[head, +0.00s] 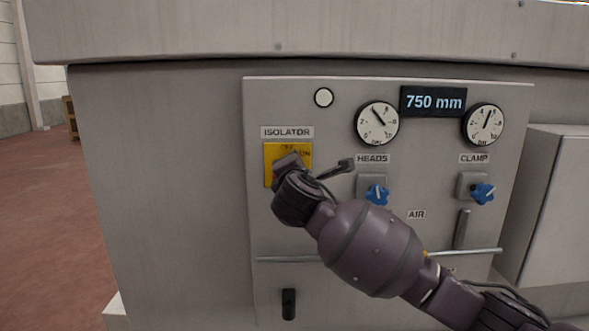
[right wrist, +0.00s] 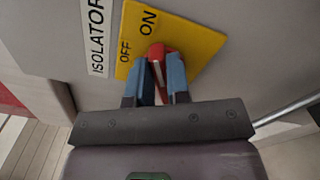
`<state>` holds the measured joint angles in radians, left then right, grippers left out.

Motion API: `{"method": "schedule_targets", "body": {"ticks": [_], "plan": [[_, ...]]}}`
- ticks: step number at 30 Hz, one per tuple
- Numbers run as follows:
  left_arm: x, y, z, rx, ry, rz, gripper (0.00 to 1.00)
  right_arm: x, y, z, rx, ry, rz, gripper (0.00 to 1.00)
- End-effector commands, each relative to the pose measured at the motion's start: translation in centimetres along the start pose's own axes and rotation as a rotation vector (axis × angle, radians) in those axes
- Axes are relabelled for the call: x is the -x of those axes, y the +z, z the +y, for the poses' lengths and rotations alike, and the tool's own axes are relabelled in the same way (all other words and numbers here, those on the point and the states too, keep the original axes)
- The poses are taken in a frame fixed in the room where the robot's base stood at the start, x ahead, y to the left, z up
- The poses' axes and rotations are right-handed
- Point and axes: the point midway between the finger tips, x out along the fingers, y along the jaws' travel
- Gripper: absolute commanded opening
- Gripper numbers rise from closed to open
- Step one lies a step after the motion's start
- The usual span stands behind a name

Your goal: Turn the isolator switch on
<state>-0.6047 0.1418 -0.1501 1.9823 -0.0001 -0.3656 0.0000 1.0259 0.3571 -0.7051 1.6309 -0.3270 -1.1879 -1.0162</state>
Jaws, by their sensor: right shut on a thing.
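The isolator switch is a yellow plate (head: 270,152) under the ISOLATOR label on the machine's grey panel. In the right wrist view the plate (right wrist: 200,42) carries the words OFF and ON, and a red handle (right wrist: 157,51) stands on it. My right gripper (right wrist: 160,75) is shut with its two blue-grey fingers on either side of the red handle. In the head view this gripper (head: 288,162) is in front of the plate and hides most of the handle. I cannot tell clearly which word the handle points to. My left gripper is not in view.
Right of the switch are two round gauges (head: 377,123), a 750 mm display (head: 433,101) and blue knobs (head: 483,194) for HEADS and CLAMP. A horizontal rail (head: 285,259) crosses the panel below, with a black handle (head: 288,304) under it. Open floor lies at the left.

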Motion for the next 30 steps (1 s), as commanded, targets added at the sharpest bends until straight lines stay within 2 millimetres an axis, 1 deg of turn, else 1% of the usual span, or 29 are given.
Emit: {"method": "schedule_targets", "body": {"ticks": [14,15,19,26,30], "plan": [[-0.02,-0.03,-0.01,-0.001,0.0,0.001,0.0,0.02,-0.13,-0.17,-0.015,-0.003,0.003,0.0],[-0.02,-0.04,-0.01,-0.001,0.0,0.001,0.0,0.02,-0.13,-0.17,-0.015,-0.003,0.003,0.23],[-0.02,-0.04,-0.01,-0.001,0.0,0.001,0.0,0.02,-0.1,-0.13,-0.014,-0.002,0.002,0.43],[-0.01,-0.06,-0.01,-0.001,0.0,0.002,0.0,0.01,-0.05,-0.08,-0.013,-0.001,0.001,0.43],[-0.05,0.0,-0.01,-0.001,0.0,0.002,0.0,0.4,-0.06,-0.08,-0.013,-0.001,0.001,0.43]]}}
